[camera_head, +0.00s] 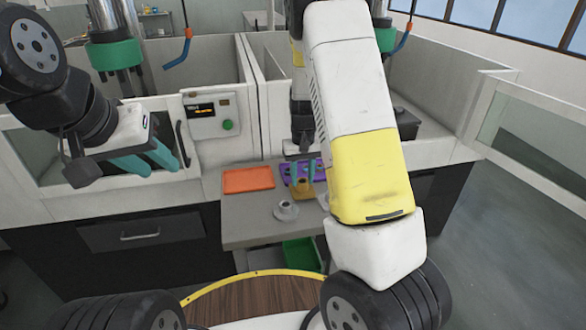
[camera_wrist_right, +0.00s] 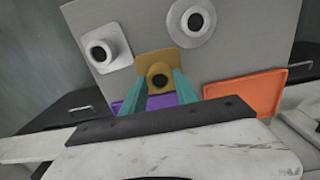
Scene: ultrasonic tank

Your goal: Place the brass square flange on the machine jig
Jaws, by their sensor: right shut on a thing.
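The brass square flange (camera_head: 304,191) is at the small grey table, beside the purple holed piece. In the right wrist view the brass flange (camera_wrist_right: 158,63) has a dark round bore and sits between the two teal fingertips. My right gripper (camera_head: 305,180) is shut on it; whether the flange touches the tabletop cannot be told. My left gripper (camera_head: 148,161) is empty, its teal fingers apart, in front of the left tank wall. I cannot identify the machine jig for sure; my right arm hides part of the machine.
A round grey flange (camera_head: 286,210) and a silver square flange (camera_wrist_right: 104,50) stand on the grey table (camera_head: 245,213). An orange tray (camera_head: 248,180) lies at its back left, the purple piece (camera_wrist_right: 165,99) near it. A green bin (camera_head: 302,255) is below. A control box (camera_head: 210,113) is behind.

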